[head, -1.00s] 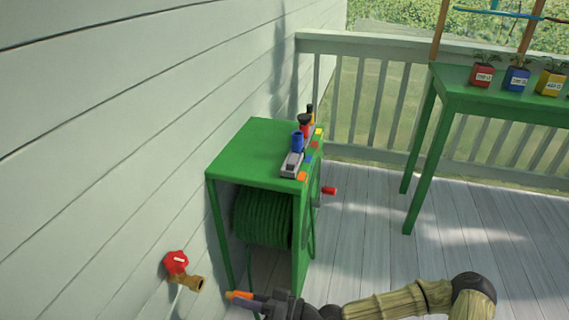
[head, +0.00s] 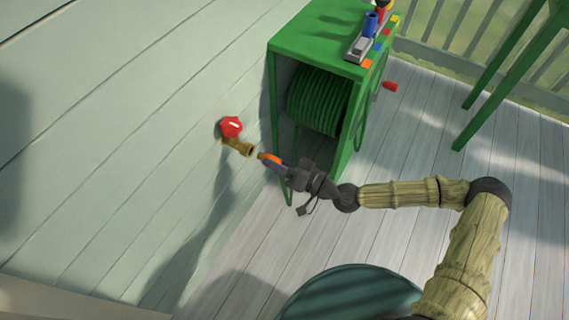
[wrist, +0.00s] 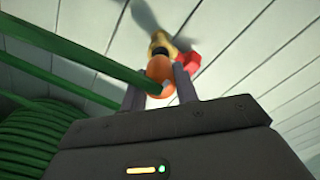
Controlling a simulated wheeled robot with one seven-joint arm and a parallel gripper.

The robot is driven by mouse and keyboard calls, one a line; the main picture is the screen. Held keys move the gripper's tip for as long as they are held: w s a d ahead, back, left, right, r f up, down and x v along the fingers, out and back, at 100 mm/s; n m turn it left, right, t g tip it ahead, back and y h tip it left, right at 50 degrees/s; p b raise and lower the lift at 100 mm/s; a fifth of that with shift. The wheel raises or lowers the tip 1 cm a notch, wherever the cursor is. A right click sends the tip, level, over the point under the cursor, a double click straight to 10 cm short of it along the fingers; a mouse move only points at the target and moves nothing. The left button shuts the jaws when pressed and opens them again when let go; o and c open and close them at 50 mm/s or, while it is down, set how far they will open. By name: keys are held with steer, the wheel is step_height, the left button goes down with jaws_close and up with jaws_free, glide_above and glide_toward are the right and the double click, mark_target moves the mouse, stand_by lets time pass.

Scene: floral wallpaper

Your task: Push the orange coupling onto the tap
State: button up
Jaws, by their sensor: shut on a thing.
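The brass tap (head: 240,146) with a red handle (head: 231,127) sticks out of the pale plank wall. My gripper (head: 272,162) is shut on the orange coupling (head: 270,158) and holds it just right of the tap's mouth, with what looks like a small gap between them. In the wrist view the orange coupling (wrist: 159,70) sits between my two fingers, and the tap (wrist: 162,42) with its red handle (wrist: 187,64) shows right beyond it. A green hose (wrist: 105,61) runs from the left to the coupling. Whether the coupling touches the tap is unclear in the wrist view.
A green hose reel cabinet (head: 309,43) with coiled green hose (head: 319,100) stands close behind my gripper. Several small fittings, one a blue piece (head: 371,22), stand on its top. A green table leg (head: 500,90) is at the right. The plank floor (head: 400,140) between is clear.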

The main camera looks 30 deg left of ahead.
mark_target(263, 155)
steer(key=shift+a, duration=0.55)
steer(key=shift+a, duration=1.55)
stand_by(1.7)
steer(key=o, duration=1.1)
steer(key=shift+c, duration=0.2)
steer(key=d, duration=1.7)
steer(key=shift+s+d, duration=0.15)
steer(key=shift+d, duration=0.1)
steer(key=shift+f, duration=0.1)
